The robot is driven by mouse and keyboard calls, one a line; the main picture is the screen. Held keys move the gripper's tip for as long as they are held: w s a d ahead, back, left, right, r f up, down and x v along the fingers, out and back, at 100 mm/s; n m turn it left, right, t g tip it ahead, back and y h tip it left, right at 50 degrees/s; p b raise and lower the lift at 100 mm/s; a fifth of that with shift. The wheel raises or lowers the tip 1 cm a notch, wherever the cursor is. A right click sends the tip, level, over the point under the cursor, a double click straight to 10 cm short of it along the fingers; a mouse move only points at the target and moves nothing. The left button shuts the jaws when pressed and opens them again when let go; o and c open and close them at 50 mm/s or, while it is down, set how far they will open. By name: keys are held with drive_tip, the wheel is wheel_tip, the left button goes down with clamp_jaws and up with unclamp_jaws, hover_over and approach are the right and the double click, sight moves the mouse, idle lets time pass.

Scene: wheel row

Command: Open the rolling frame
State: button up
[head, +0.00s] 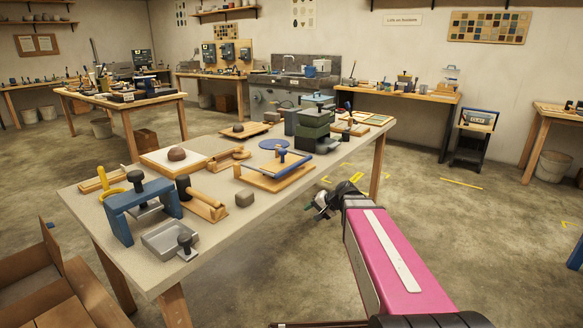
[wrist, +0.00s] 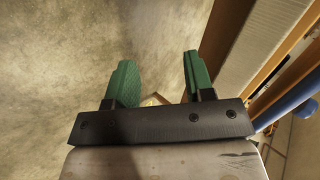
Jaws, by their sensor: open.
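The likely rolling frame (head: 262,182) is a low wooden board with a blue bar (head: 290,168) across it and a small upright blue knob. It lies near the right edge of the long table (head: 225,214). Its top part looks down on the base, but this is too small to be sure. My gripper (head: 312,208) is off the table's right side, apart from the frame and above the floor. In the wrist view my gripper (wrist: 158,72) shows two green fingers spread apart with nothing between them. A blue bar (wrist: 290,108) and wooden edges show at the right there.
A green machine (head: 313,130) stands behind. The floor right of the table is open.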

sight(297, 166)
drive_tip(key=w+r+m+t+y, duration=0.45)
drive_tip(key=w+r, duration=0.55)
drive_tip(key=r, duration=0.4)
drive_tip(key=shift+n+t, duration=0.25)
drive_tip(key=shift+n, duration=0.2)
drive_tip(key=x, duration=1)
drive_tip(key=shift+s+a, duration=0.1)
drive_tip(key=shift+a, duration=0.1)
drive_tip(key=shift+c, duration=0.4)
drive_tip(key=shift+r, duration=0.1)
clamp_jaws()
